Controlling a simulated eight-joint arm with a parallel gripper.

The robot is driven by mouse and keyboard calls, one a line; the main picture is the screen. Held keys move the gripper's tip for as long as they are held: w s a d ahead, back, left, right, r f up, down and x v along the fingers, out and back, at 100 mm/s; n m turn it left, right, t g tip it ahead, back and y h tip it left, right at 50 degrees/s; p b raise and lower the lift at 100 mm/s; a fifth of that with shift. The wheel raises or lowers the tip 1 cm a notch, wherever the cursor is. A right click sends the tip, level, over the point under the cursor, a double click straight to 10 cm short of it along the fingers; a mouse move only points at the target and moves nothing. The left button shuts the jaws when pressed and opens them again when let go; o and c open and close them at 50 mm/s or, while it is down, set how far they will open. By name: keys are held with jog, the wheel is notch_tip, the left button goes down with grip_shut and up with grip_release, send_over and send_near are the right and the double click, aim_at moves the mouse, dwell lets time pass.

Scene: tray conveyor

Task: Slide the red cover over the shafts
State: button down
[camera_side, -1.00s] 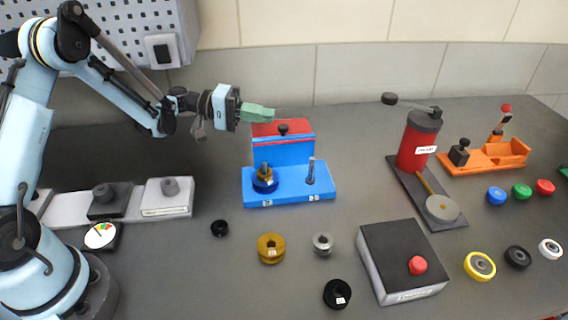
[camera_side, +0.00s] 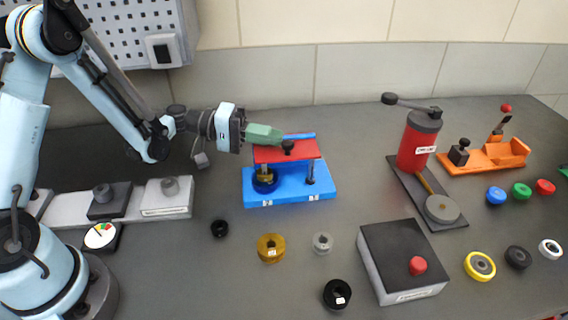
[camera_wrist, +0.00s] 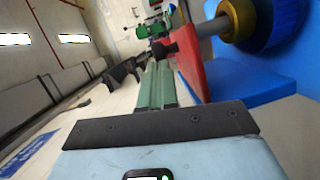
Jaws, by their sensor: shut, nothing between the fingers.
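The red cover (camera_side: 303,150) is a flat plate with a black knob (camera_side: 288,146) on top. In the side view it lies over the blue fixture (camera_side: 262,199), above its two shafts. My gripper (camera_side: 281,137) has green fingers, shut and empty, at the knob's left rear. Whether they touch the knob is unclear. In the wrist view, the green fingers (camera_wrist: 158,66) point at the black knob beside the red cover (camera_wrist: 193,68).
In front of the fixture stand a brass wheel (camera_side: 271,248), a grey ring (camera_side: 322,243) and black rings. A box with a red button (camera_side: 417,266) is at front right. A red press (camera_side: 418,145) stands to the right. Bare table separates the fixture from the press.

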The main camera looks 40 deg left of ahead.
jog(key=shift+s+d, duration=0.35)
jog(key=shift+d, duration=0.05)
jog(key=a, duration=0.3)
jog(key=w+a, duration=0.1)
jog(key=a, duration=0.1)
jog(key=shift+r, duration=0.4)
jog(key=v, duration=0.9)
jog(key=shift+d, duration=0.1)
jog(key=s+d+r+g+y, duration=0.1)
jog(key=s+d+g+y, duration=0.1)
jog(key=d+y, duration=0.45)
jog(key=s+a+r+m+t+y, duration=0.1)
jog(key=s+m+y, duration=0.3)
jog(key=s+y, duration=0.4)
jog(key=shift+s+a+r, duration=0.15)
jog(key=shift+s+a, duration=0.4)
jog(key=shift+a, duration=0.05)
